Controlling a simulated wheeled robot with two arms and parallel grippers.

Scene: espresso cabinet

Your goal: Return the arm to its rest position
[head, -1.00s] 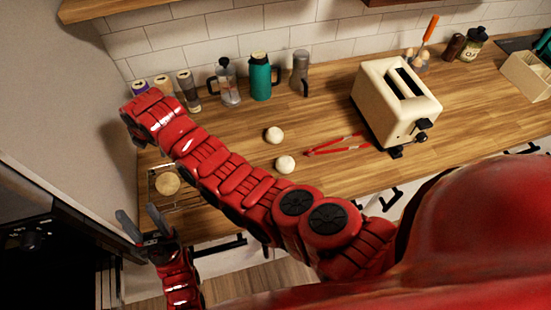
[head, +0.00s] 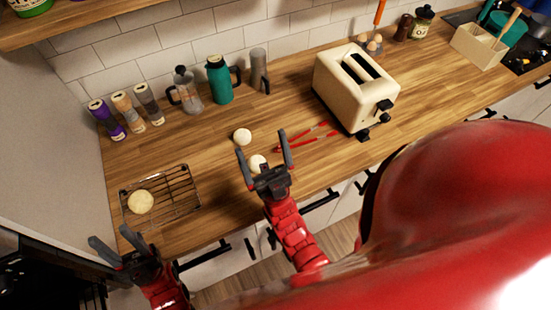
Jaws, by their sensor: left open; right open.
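My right gripper (head: 264,152) is open and empty, pointing up in the picture over the counter's front part. It overlaps one of the pale round buns (head: 257,163) in the view; I cannot tell any contact. My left gripper (head: 109,245) is open and empty at the lower left, in front of the counter edge and below the wire rack (head: 178,189). A pale round piece (head: 140,202) lies on the rack's left part.
A cream toaster (head: 343,95) stands right of centre, with red tongs (head: 304,139) beside it. Wood between rack and buns is clear.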

